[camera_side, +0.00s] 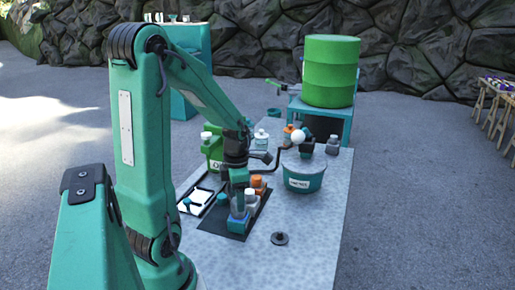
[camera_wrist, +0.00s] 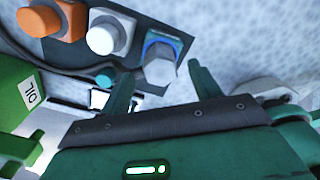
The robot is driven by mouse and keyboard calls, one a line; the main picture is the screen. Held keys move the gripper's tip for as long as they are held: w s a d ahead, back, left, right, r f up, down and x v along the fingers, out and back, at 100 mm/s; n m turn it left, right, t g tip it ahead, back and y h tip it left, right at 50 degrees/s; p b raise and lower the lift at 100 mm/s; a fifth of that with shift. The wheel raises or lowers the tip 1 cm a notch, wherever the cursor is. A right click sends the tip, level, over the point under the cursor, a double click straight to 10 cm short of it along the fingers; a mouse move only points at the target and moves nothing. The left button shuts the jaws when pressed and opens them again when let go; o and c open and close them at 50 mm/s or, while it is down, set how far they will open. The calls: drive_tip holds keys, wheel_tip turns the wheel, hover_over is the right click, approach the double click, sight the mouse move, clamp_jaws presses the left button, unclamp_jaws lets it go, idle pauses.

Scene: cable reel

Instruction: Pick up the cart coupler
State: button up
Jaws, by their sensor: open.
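I cannot tell for certain which thing is the cart coupler. My gripper (camera_side: 238,194) is low over the dark tray (camera_side: 221,222), which holds several small bottle-like things. In the wrist view its two green fingers (camera_wrist: 158,70) are apart. A piece with a blue band and a pale end (camera_wrist: 161,62) shows just beyond and between the fingertips; I cannot tell whether they touch it. A white-capped piece (camera_wrist: 109,36) and an orange piece (camera_wrist: 39,24) stand beside it. A small dark round disc (camera_side: 279,239) lies on the table, clear of my gripper.
A teal tub (camera_side: 303,183) with a bent crank stands right of my gripper. A green oil can (camera_side: 212,150) is at the left, also in the wrist view (camera_wrist: 22,100). A green drum (camera_side: 330,72) sits on a stand behind. The table's right front (camera_side: 310,245) is clear.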

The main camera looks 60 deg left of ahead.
drive_tip(key=shift+f, duration=2.05)
drive_tip(key=c, duration=1.2)
drive_tip(key=shift+r, duration=0.15)
drive_tip(key=shift+r, duration=0.7)
wheel_tip(320, 180, up, 3)
drive_tip(key=shift+d+f, duration=0.15)
drive_tip(key=d+r, duration=0.2)
drive_tip(key=d, duration=0.1)
drive_tip(key=d+r, duration=0.2)
drive_tip(key=d, duration=0.2)
drive_tip(key=w+d+r, duration=0.1)
drive_tip(key=d+r, duration=0.1)
drive_tip(key=d, duration=0.2)
drive_tip(key=shift+d+r, duration=0.2)
drive_tip(key=shift+r, duration=0.1)
